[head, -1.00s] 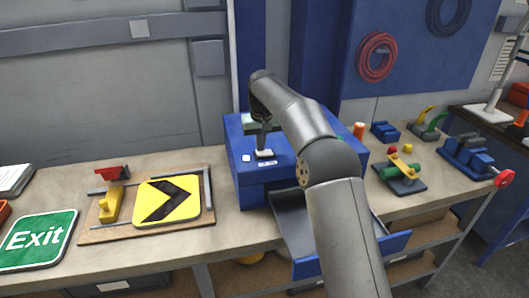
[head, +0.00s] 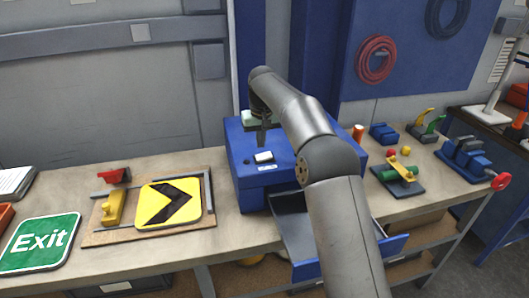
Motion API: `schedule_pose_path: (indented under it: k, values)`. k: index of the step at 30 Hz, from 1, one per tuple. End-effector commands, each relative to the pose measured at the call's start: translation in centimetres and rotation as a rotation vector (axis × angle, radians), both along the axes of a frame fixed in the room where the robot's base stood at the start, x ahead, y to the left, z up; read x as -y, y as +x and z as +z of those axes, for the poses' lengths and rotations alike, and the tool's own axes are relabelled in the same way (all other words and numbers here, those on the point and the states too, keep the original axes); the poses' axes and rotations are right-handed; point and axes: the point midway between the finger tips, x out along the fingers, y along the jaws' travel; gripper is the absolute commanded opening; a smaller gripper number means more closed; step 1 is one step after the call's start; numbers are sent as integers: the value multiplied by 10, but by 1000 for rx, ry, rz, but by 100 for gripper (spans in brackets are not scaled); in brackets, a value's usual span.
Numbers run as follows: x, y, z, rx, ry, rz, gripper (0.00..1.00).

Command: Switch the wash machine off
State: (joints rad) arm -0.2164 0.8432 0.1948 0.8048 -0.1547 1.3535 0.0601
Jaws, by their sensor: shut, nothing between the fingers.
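The wash machine is most likely the blue box (head: 247,180) on the bench, in the middle of the head view. A small white rocker switch (head: 264,157) is on its top, near the front left. A small dark spot (head: 247,161), perhaps an indicator, is just left of the switch. My gripper (head: 262,145) points down just above and behind the switch. It is shut and empty. I cannot tell whether it touches the switch. My arm hides the right part of the box top.
An open drawer (head: 303,240) hangs out below the box. A yellow arrow sign (head: 168,204) on a wooden board and a green Exit sign (head: 40,242) lie to the left. Clamps (head: 400,172) and blue blocks (head: 384,133) stand to the right. A blue panel with cables is behind.

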Motion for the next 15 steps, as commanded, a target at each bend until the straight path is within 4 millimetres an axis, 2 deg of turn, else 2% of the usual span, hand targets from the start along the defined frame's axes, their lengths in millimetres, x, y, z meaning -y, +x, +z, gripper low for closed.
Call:
schedule_pose_path:
  k: [9, 15]
  values:
    - [-1, 0, 25, 1, 1, 1, 0]
    - [-1, 0, 35, -1, 1, 1, 0]
